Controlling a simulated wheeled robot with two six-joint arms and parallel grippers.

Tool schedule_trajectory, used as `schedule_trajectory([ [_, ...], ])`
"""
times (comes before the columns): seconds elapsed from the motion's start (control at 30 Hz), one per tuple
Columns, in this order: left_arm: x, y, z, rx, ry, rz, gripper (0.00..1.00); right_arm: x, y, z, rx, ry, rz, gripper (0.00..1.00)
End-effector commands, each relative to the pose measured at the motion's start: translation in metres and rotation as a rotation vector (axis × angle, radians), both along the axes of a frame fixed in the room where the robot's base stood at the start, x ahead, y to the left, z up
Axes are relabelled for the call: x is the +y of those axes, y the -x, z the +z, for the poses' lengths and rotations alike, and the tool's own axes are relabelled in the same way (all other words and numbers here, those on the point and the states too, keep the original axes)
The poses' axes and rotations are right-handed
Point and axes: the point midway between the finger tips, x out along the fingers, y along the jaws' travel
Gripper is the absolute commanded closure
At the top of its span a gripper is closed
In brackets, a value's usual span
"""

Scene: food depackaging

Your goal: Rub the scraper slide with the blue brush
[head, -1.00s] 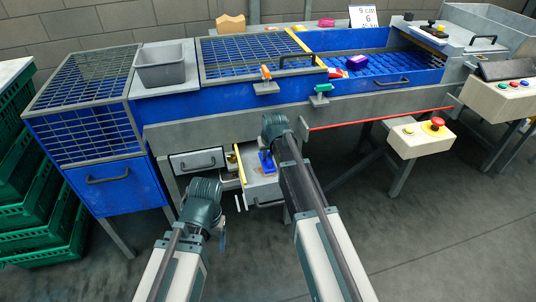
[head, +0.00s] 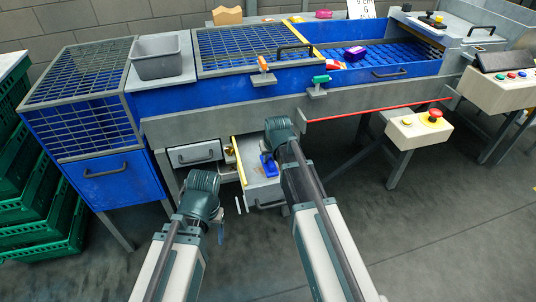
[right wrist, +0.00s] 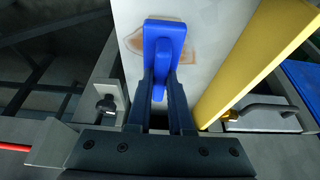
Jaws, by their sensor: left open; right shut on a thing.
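The scraper slide (head: 262,192) is the pulled-out, drawer-like pale plate with a yellow edge, low on the front of the blue machine. In the right wrist view its pale surface (right wrist: 207,40) carries a brownish smear, partly covered by the brush. The blue brush (head: 267,167) is over the slide; it also shows in the right wrist view (right wrist: 165,38). My right gripper (right wrist: 161,88) is shut on the brush. Whether the brush touches the plate is hard to tell. My left gripper (head: 219,230) is open, left of and in front of the slide; its fingers are mostly hidden.
A closed grey drawer (head: 195,155) is left of the slide. A red strip (head: 375,111) runs along the machine to the right. An emergency-stop box (head: 417,135) stands at the right. Green crates (head: 40,215) are stacked at the left. The floor in front is clear.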

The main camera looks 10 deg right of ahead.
Motion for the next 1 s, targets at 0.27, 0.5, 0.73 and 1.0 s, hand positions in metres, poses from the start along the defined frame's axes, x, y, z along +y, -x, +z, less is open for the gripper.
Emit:
schedule_trajectory([
  [0.27, 0.000, 0.000, 0.001, 0.000, 0.000, 0.000, 0.30, -0.001, 0.013, 0.001, 0.001, 0.000, 0.000, 1.00],
  [0.5, 0.000, 0.000, -0.001, 0.000, 0.000, 0.000, 0.30, 0.008, 0.013, -0.001, 0.001, 0.000, 0.002, 1.00],
  [0.73, 0.000, 0.000, -0.003, 0.000, 0.000, 0.000, 0.30, 0.017, 0.013, -0.003, 0.002, -0.001, 0.000, 1.00],
  [1.0, 0.000, 0.000, -0.002, 0.000, 0.000, 0.000, 0.30, 0.017, 0.002, -0.002, 0.002, -0.002, 0.001, 1.00],
])
